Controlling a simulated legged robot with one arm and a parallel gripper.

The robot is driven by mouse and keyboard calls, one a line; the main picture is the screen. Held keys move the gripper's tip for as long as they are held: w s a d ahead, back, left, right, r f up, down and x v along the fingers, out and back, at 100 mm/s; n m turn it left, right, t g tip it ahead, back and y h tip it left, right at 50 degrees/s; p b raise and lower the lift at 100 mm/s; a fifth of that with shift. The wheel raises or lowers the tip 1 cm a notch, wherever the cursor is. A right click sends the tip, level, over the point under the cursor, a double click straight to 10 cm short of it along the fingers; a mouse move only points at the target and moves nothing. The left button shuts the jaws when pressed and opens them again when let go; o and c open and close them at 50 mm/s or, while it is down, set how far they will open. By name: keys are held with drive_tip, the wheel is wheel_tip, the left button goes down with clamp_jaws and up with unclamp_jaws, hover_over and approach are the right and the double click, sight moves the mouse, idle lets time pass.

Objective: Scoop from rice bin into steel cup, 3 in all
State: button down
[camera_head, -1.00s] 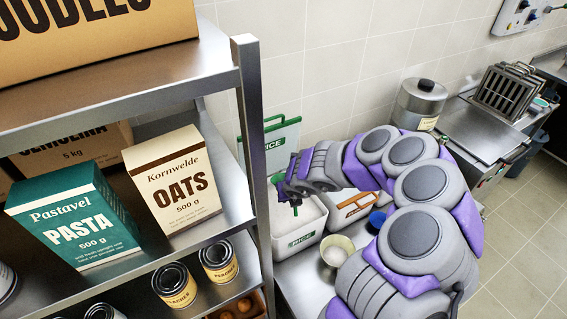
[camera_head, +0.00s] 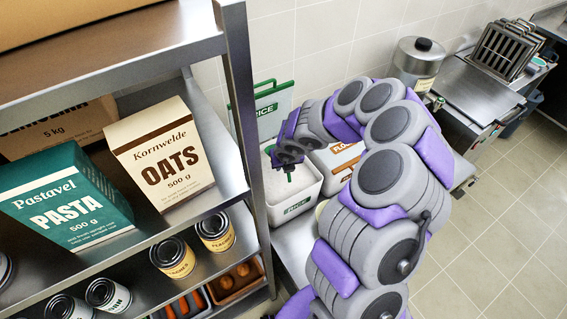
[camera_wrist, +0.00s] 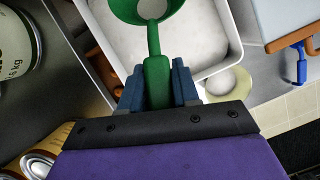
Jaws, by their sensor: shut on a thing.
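The rice bin (camera_head: 297,206) is a white tub with a green RICE label, filled with white rice; it also shows in the wrist view (camera_wrist: 232,45). My gripper (camera_wrist: 157,82) is shut on the handle of a green scoop (camera_wrist: 155,50), over the bin. The scoop's bowl is cut by the top edge of the wrist view; a pale patch shows in it, but I cannot tell if it is rice. In the head view my gripper (camera_head: 288,158) hides most of the scoop.
The green-framed RICE lid (camera_head: 268,106) stands behind the bin. A flour bin (camera_head: 337,160) with a brown-edged lid is right of it. A metal shelf (camera_head: 236,90) with oats (camera_head: 165,155), pasta and cans is close on the left.

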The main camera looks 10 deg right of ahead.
wheel_tip(320, 180, down, 11)
drive_tip(key=b, duration=0.9)
idle(1.8)
wheel_tip(320, 180, up, 15)
drive_tip(key=p, duration=1.4)
drive_tip(key=shift+f, duration=0.1)
drive_tip(key=f+b, duration=0.1)
drive_tip(key=b, duration=0.1)
drive_tip(key=shift+s+b, duration=0.1)
drive_tip(key=shift+b, duration=0.3)
drive_tip(key=b, duration=0.3)
drive_tip(key=t+b, duration=0.1)
drive_tip(key=b, duration=0.2)
drive_tip(key=shift+s+f, duration=0.15)
drive_tip(key=shift+f, duration=0.15)
drive_tip(key=f+t+b, duration=0.1)
drive_tip(key=b, duration=0.4)
drive_tip(key=f+t+b, duration=0.1)
drive_tip(key=b, duration=0.5)
drive_tip(key=shift+s, duration=0.4)
